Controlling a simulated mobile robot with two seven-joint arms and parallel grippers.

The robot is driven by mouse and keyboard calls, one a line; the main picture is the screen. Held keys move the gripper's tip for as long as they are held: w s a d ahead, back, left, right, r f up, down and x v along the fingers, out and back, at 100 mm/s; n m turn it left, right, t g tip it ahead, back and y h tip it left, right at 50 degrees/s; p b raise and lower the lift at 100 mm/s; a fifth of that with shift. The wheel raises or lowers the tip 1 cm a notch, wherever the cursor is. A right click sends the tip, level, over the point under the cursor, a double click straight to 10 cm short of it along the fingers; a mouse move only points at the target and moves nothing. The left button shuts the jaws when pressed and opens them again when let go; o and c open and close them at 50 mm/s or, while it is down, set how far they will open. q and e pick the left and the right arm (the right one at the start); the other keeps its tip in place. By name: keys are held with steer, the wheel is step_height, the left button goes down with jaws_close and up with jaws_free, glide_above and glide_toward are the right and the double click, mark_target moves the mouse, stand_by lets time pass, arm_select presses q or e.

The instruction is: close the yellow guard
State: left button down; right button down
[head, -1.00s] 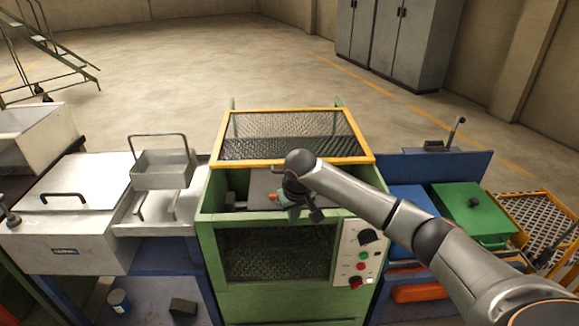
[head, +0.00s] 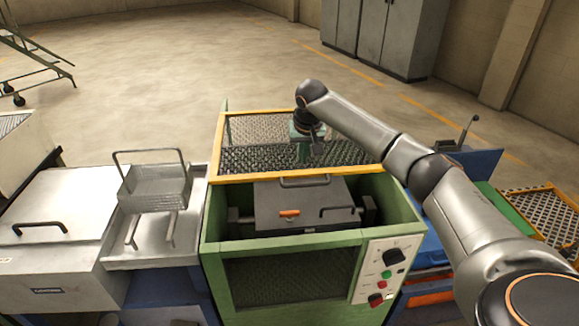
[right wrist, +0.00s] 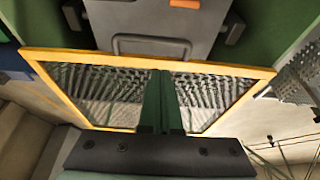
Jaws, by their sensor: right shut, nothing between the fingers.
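The yellow guard (head: 235,179) is a yellow-framed wire mesh panel at the back of the green machine (head: 212,228). It stands open, leaning back behind the opening, so the grey block inside is uncovered. In the right wrist view the guard's frame (right wrist: 95,62) spans most of the picture. My right gripper (head: 303,160) is shut and empty, pointing down over the guard's mesh. Its green fingers (right wrist: 166,78) show against the mesh in the right wrist view; I cannot tell whether they touch it. My left gripper is out of view.
The grey block (head: 300,205) with handles and an orange piece (head: 289,213) sits in the machine. A control panel (head: 385,268) is at its front right. A wire basket (head: 155,187) stands left. My right arm crosses the right side. Floor behind is clear.

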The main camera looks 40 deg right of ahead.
mark_target(302, 172)
steer(key=x, duration=0.7)
steer(key=shift+d+f, duration=0.1)
steer(key=shift+f, duration=0.3)
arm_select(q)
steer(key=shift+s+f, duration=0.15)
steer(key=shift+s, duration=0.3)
arm_select(e)
steer(key=shift+x, duration=0.9)
